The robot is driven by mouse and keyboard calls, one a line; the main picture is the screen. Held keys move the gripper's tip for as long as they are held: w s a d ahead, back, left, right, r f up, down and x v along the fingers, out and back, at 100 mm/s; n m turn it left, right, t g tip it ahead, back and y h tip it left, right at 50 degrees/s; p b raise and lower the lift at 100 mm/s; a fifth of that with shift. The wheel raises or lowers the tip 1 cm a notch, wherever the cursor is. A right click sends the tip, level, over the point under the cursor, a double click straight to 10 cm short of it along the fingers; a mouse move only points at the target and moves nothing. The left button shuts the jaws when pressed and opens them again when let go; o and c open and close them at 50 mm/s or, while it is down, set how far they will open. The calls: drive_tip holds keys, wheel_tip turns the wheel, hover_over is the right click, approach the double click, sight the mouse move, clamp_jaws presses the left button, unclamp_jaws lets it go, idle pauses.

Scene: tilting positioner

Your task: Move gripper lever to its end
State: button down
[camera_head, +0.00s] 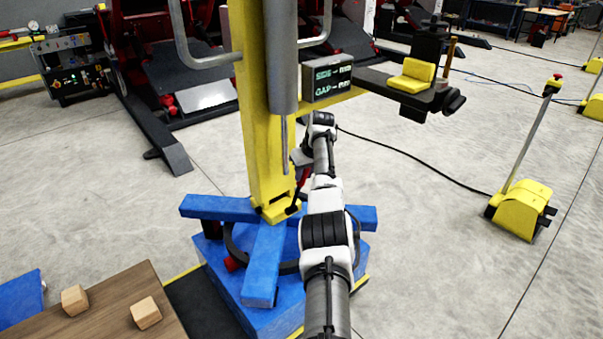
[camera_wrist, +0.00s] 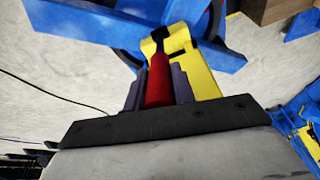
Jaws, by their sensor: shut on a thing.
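The lever has a red grip (camera_wrist: 158,82) and a dark shaft that runs to a yellow bracket (camera_wrist: 178,45) in the wrist view. My gripper (camera_wrist: 158,92) has its dark fingers on both sides of the red grip and is shut on it. In the head view, the lever's red grip (camera_head: 303,176) shows only partly, beside the foot of the yellow column (camera_head: 262,140). My arm hides part of the lever there, and my gripper (camera_head: 301,160) is small and partly hidden.
The column stands on a blue base (camera_head: 262,265) with crossed beams and a dark ring. A wooden table (camera_head: 95,310) with two small blocks is at lower left. A yellow pedal unit (camera_head: 521,210) stands at right, with a cable on the floor. Open floor lies between.

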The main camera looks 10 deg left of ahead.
drive_tip(key=shift+w+a+r, duration=0.15)
drive_tip(key=shift+w+a, duration=0.05)
drive_tip(key=shift+a, duration=0.1)
idle(0.4)
drive_tip(key=c, duration=1.2)
unclamp_jaws()
drive_tip(key=shift+a, duration=0.15)
drive_tip(key=shift+o, duration=0.2)
drive_tip(key=b+v, duration=0.3)
drive_tip(key=v, duration=1)
drive_tip(key=shift+r, duration=0.4)
drive_tip(key=shift+w, duration=0.1)
